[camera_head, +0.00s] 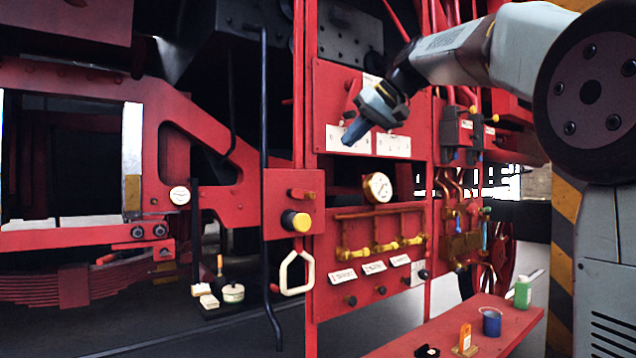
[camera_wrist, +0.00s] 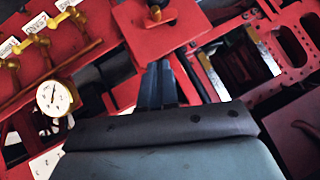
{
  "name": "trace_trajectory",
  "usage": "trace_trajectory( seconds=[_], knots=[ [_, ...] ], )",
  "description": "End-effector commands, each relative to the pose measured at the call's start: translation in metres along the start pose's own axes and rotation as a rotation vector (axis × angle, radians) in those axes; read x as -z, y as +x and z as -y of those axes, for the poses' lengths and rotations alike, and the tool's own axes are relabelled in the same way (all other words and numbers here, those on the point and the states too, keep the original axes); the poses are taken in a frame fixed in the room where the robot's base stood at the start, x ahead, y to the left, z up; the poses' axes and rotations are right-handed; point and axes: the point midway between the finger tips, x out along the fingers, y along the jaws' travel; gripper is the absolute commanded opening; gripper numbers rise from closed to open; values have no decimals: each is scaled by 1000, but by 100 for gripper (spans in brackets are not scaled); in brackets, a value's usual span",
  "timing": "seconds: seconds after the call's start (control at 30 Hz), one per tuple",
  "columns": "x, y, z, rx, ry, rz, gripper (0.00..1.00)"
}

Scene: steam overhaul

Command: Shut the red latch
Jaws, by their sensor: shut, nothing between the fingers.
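A round gauge (camera_head: 377,187) and several brass valves (camera_head: 380,246) are below my gripper. A cream loop handle (camera_head: 292,274) hangs under the box panel. A dark upright rod (camera_head: 264,150) runs left of the panel. A red bench (camera_head: 490,335) holds small items.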

Motion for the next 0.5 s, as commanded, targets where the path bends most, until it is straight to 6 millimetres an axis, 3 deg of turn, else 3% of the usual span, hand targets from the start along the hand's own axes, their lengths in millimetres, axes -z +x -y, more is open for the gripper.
trace_trajectory(
  seconds=[0.27, 0.5],
  knots=[
    [0, 6, 0, -1, 1, 0, 0],
    [0, 40, 0, 1, 1, 2, 0]
  ],
)
